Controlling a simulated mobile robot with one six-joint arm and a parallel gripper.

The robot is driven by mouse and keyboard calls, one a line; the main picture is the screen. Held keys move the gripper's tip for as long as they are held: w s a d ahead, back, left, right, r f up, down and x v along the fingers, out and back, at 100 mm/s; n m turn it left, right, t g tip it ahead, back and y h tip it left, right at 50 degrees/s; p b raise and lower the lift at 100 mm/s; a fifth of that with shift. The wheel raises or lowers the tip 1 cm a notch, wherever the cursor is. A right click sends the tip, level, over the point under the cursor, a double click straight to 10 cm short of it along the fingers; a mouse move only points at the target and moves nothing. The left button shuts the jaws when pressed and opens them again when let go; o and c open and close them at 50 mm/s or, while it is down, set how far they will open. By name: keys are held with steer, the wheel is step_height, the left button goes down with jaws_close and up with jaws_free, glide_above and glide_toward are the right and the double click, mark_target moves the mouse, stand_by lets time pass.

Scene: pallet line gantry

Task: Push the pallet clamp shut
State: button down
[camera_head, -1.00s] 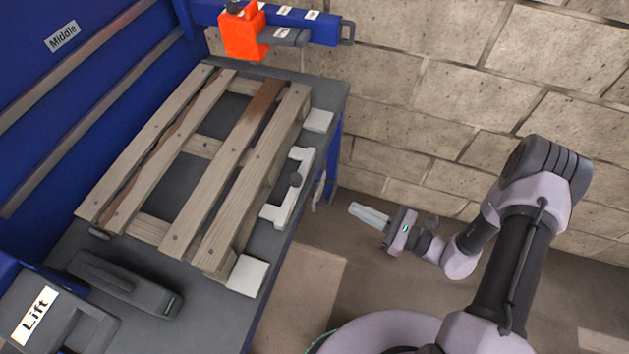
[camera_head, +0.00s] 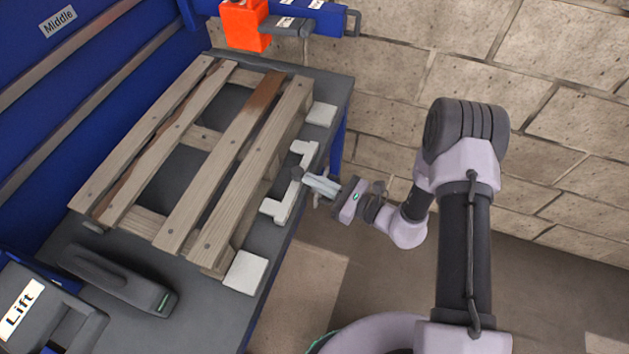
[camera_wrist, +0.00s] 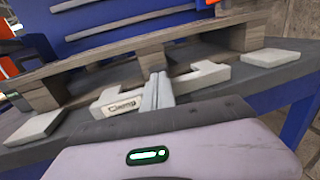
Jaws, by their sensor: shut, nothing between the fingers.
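In the wrist view the clamp (camera_wrist: 205,76) carries a "Clamp" label and spans both sides of my fingers.
Cream pads (camera_head: 245,272) and (camera_head: 321,114) lie on the grey table (camera_head: 210,290) at the pallet's corners. A dark handle (camera_head: 120,280) and a "Lift" lever (camera_head: 22,308) are at lower left. An orange block (camera_head: 245,27) sits on a blue beam above. A block wall (camera_head: 560,130) stands behind my arm.

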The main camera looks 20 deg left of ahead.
mark_target(298, 175)
steer(key=x, duration=0.2)
steer(key=s+x, duration=0.1)
steer(key=x, duration=0.1)
steer(key=shift+w+a, duration=0.1)
steer(key=shift+a, duration=0.2)
steer(key=shift+r, duration=0.1)
steer(key=shift+w, duration=0.1)
